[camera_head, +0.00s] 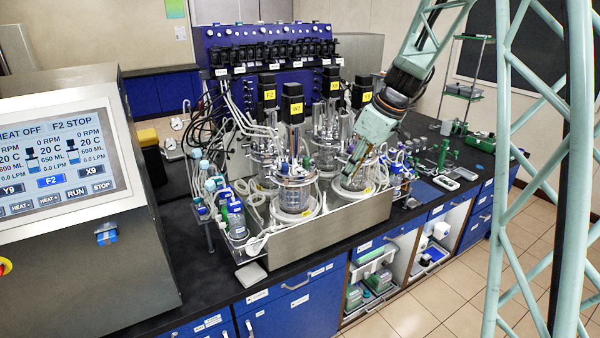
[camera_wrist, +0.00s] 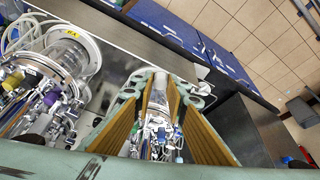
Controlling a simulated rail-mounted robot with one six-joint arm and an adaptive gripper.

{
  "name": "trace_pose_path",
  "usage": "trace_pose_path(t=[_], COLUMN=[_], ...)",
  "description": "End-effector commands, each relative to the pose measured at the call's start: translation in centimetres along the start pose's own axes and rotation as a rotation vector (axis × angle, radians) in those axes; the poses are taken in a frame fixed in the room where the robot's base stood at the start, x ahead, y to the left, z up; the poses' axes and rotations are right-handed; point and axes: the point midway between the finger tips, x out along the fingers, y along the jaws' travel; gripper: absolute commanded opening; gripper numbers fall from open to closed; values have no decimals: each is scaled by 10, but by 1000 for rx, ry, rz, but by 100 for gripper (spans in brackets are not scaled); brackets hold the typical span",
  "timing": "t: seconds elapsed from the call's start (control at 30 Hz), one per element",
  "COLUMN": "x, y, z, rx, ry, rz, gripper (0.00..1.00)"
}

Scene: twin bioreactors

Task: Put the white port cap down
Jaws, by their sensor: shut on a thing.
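My gripper (camera_head: 347,178) reaches down from the upper right over the front right glass vessel (camera_head: 354,184) of the bioreactors. In the wrist view, the two fingers of my gripper (camera_wrist: 161,82) have ochre inner pads and are close together at the tips. They are shut on the white port cap, but its outline is hard to make out. Pale and clear shapes show between the pads, and I cannot tell cap from glassware there. The front left vessel (camera_head: 293,198) has a steel head plate and a black motor with a yellow label.
The vessels stand in a steel tray (camera_head: 318,232) on a black bench (camera_head: 215,290). Tubing and bottles crowd its left side. A control panel (camera_head: 65,165) stands at the left. Small green and white items lie on the bench at the right.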

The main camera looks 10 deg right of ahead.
Motion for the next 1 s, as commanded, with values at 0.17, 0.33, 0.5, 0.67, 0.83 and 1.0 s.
trace_pose_path(t=[0.17,0.33,0.5,0.67,0.83,1.0], x=[3,10,21,31,41,48], y=[0,-1,-1,-1,-2,-1], z=[-8,-27,-52,-76,-101,-118], rx=[0,-2,-2,-2,-2,0], ry=[0,0,0,-1,0,0], rz=[-1,-1,-1,-1,-1,0], gripper=[8,8,8,8,8,8])
